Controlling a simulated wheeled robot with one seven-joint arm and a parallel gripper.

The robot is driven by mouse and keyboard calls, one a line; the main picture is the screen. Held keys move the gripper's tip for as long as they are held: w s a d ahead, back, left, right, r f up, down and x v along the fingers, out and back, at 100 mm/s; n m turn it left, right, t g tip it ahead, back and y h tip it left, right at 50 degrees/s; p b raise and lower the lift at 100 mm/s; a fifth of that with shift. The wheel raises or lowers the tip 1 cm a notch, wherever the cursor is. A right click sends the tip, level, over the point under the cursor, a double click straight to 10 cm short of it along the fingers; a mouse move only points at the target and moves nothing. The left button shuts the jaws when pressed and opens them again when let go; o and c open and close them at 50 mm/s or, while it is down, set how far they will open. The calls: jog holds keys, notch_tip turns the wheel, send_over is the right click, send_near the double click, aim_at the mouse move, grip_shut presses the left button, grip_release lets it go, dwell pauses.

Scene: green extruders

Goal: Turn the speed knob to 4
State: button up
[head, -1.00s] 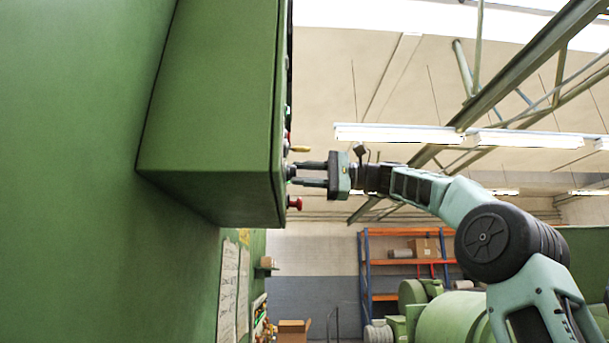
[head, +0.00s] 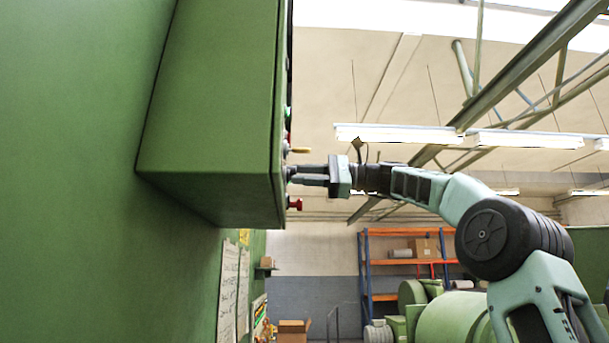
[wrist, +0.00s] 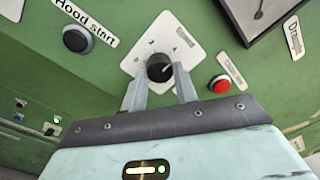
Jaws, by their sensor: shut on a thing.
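The speed knob (wrist: 159,68) is black and round, with a pale pointer mark toward its right side in the wrist view. It sits on a white diamond-shaped plate (wrist: 155,40) whose dial markings are too small to read. My gripper (wrist: 159,77) is shut on the knob, with one finger on each side of it. In the head view my gripper (head: 292,174) reaches the front face of the green control box (head: 210,150) from the right; the knob is hardly visible there.
A black button (wrist: 77,39) labelled "Hood start" is left of the knob. A red button (wrist: 221,84) is close on the right. A dark-framed panel (wrist: 262,12) is at upper right. In the head view a red mushroom button (head: 295,204) sticks out just below my gripper.

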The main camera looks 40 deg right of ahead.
jog(key=o, duration=1)
jog(key=b+v, duration=0.1)
jog(key=v, duration=1.6)
jog(key=shift+s+d+f+b, duration=0.15)
jog(key=shift+d+f+b, duration=0.05)
jog(key=shift+b, duration=0.1)
